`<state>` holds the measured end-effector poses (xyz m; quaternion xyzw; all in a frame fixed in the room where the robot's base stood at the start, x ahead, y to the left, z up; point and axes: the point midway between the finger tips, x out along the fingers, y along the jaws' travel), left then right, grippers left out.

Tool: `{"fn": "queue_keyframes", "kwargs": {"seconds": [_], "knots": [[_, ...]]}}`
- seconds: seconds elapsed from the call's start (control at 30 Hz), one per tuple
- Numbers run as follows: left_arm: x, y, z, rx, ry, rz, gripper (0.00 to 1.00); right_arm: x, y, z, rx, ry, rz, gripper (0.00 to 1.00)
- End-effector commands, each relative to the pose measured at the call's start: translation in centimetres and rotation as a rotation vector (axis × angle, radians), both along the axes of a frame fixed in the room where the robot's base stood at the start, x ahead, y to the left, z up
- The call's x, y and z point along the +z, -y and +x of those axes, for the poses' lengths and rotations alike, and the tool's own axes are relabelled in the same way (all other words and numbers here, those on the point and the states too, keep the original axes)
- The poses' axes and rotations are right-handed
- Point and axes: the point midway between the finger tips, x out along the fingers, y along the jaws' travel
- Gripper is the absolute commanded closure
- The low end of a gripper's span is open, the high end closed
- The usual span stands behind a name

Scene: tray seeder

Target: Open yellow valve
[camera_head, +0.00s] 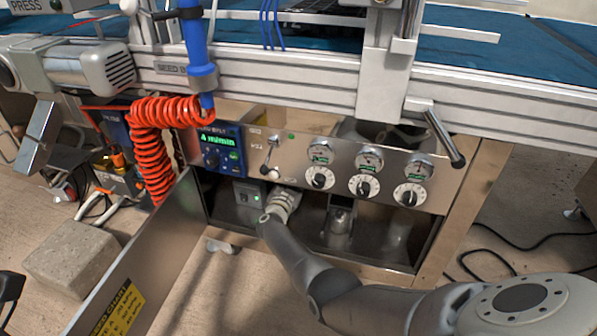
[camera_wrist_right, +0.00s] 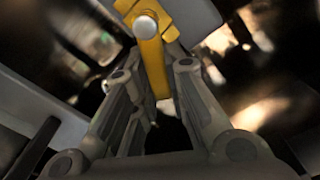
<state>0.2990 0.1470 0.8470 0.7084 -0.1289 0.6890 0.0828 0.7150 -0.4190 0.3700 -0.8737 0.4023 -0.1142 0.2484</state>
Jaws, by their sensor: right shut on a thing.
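The yellow valve (camera_wrist_right: 152,62) shows in the right wrist view as a yellow handle with a round silver bolt head at its upper end. My right gripper (camera_wrist_right: 158,82) has its fingers on either side of the yellow handle and is shut on it. In the head view my right arm comes in from the lower right, and the right gripper (camera_head: 287,197) reaches into the open lower bay of the machine. The yellow valve is hidden there in the head view.
The opened metal door (camera_head: 150,262) stands left of the bay. Above it is a steel panel (camera_head: 290,150) with gauges and dials. A coiled orange hose (camera_head: 150,150) hangs at left. A concrete block (camera_head: 72,258) and dark cables (camera_head: 490,260) lie on the floor.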

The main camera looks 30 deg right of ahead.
Motion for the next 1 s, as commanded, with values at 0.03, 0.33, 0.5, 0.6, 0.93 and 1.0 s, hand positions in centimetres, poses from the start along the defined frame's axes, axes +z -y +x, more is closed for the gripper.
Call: {"fn": "queue_keyframes", "kwargs": {"seconds": [0.03, 0.33, 0.5, 0.6, 0.93, 1.0], "knots": [[0.1, 0.0, 0.1, 0.0, -0.008, 0.0, 0.6, 0.1, -0.3, 0.1, 0.001, -0.037, -0.025, 1.0], [-0.3, -0.1, 0.1, -0.002, -0.021, -0.002, 0.6, 0.4, -1.0, 1.0, 0.001, -0.236, -0.197, 1.0], [-0.4, 0.0, 0.1, -0.002, -0.019, -0.001, 0.6, 0.4, -1.3, 1.3, 0.001, -0.323, -0.273, 1.0], [-0.4, 0.0, 0.1, -0.002, -0.019, 0.0, 0.6, 0.4, -1.4, 1.5, 0.002, -0.362, -0.306, 1.0], [-0.3, 0.0, 0.2, -0.002, -0.02, 0.001, 0.6, 0.5, -1.7, 1.8, 0.002, -0.429, -0.364, 1.0], [-0.3, 0.0, 0.2, -0.001, -0.018, 0.001, 0.6, 0.5, -1.7, 1.8, 0.001, -0.433, -0.369, 1.0]]}}
